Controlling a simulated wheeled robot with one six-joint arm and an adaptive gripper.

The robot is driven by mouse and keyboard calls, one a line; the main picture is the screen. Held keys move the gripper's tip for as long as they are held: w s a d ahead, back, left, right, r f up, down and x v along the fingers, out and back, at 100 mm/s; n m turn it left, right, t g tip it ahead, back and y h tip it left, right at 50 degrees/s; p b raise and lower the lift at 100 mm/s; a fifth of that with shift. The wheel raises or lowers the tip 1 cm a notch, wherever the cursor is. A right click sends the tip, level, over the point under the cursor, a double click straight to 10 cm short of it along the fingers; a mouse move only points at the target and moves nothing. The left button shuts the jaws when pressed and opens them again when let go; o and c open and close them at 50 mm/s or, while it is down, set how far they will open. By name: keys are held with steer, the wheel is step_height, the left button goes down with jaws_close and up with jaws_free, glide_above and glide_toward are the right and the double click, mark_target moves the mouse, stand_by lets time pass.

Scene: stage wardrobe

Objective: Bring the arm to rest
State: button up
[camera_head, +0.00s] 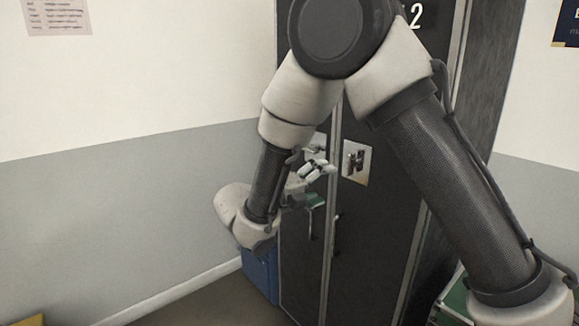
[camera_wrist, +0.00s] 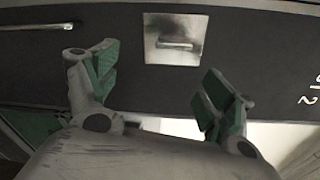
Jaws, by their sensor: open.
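My gripper (camera_wrist: 160,80) is open, with its two green-padded fingers spread apart and nothing between them in the wrist view. In the head view my gripper (camera_head: 318,185) is partly hidden by my arm's wrist. It is in front of the dark wardrobe (camera_head: 375,225), near its left door; I cannot tell the exact gap. My arm is bent, with its elbow high at the top of the head view and the forearm hanging down.
A metal plate (camera_head: 356,162) is on the wardrobe door; a similar plate with a small handle (camera_wrist: 175,44) lies beyond the fingers. A blue object (camera_head: 261,273) stands left of the wardrobe. A green box (camera_head: 454,302) is at lower right.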

steer(key=s+d+f+m+g+y, duration=0.25)
steer(key=s+d+m+g, duration=0.35)
steer(key=m, duration=0.6)
steer(key=s+d+f+m+g+y, duration=0.1)
steer(key=s+d+m+g+y, duration=0.3)
steer(key=s+d+m, duration=0.65)
steer(key=s+d+r+m+t+y, duration=0.4)
steer(key=s+d+r+m+y, duration=0.3)
steer(key=m, duration=1)
steer(key=s+r, duration=0.3)
steer(key=shift+s+d+r+t, duration=0.15)
steer(key=shift+d+t, duration=0.1)
steer(key=shift+t, duration=0.05)
steer(key=shift+m+y, duration=0.25)
